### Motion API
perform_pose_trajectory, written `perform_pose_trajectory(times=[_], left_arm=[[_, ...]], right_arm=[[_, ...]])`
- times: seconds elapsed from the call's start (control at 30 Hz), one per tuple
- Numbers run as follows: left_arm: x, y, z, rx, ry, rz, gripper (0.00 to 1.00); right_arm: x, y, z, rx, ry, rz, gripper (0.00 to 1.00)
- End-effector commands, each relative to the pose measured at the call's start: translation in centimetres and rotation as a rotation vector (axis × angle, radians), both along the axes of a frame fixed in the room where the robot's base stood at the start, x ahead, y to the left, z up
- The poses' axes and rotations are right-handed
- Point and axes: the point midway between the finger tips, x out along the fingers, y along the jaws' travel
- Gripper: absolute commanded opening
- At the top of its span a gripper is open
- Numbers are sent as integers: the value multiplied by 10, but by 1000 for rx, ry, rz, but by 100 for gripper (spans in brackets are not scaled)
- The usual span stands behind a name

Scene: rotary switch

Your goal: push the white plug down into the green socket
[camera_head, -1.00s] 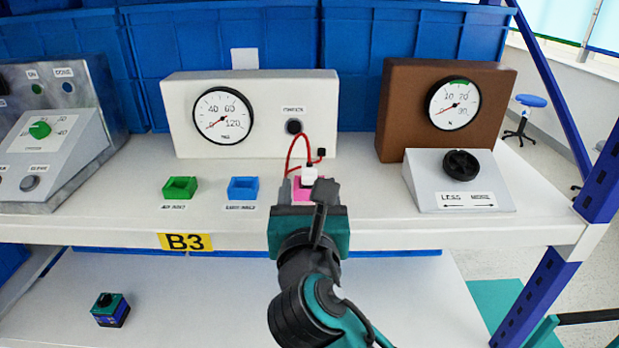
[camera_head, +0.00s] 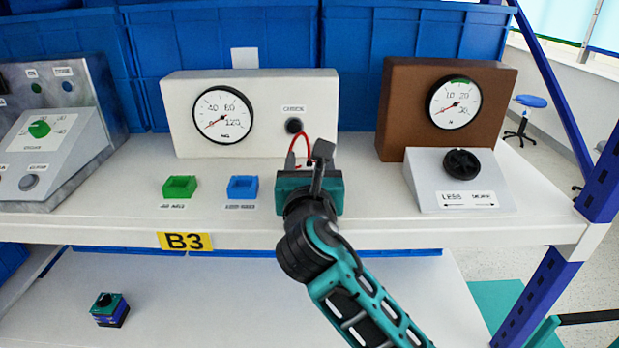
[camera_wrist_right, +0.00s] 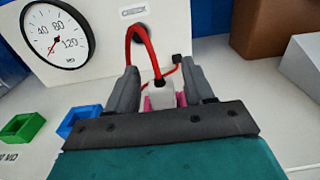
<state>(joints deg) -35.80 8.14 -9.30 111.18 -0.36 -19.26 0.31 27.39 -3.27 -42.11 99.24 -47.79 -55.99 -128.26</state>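The white plug (camera_wrist_right: 161,96) with its red cable (camera_wrist_right: 143,45) shows in the right wrist view, at the pink socket (camera_wrist_right: 181,98); I cannot tell how deep it sits. My right gripper (camera_wrist_right: 160,80) is open, with one finger on each side of the plug and gaps beside it. In the head view my right gripper (camera_head: 308,163) hides most of the plug and pink socket. The green socket (camera_head: 180,187) is empty on the shelf to the left; it also shows in the right wrist view (camera_wrist_right: 22,130). My left gripper is not in view.
An empty blue socket (camera_head: 243,188) stands between the green socket and my right gripper. Behind is a white gauge box (camera_head: 265,100), where the red cable begins. A brown gauge box (camera_head: 400,110) and a grey dial box (camera_head: 430,185) stand right. A sloped grey panel (camera_head: 75,150) stands left.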

Motion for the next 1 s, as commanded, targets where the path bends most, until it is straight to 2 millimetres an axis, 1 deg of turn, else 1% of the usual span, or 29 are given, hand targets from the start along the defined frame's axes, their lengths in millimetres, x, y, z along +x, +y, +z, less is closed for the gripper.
perform_pose_trajectory(times=[0.03, 0.07, 0.5, 0.73, 0.83, 0.97, 1.0], left_arm=[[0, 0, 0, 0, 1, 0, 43], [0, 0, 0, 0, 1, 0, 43], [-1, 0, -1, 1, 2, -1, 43], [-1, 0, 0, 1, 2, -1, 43], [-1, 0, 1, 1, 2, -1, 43], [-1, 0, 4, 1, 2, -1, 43], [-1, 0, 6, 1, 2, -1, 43]], right_arm=[[0, 0, 0, 0, 0, 0, 47], [0, 0, 0, 0, 0, 0, 44], [0, 0, 0, 0, 0, 0, 2], [0, 0, 1, 0, -1, 0, 1], [0, 0, 4, 0, -2, 0, 1], [0, 0, 16, 2, -4, 0, 1], [0, 0, 22, 2, -5, 0, 1]])
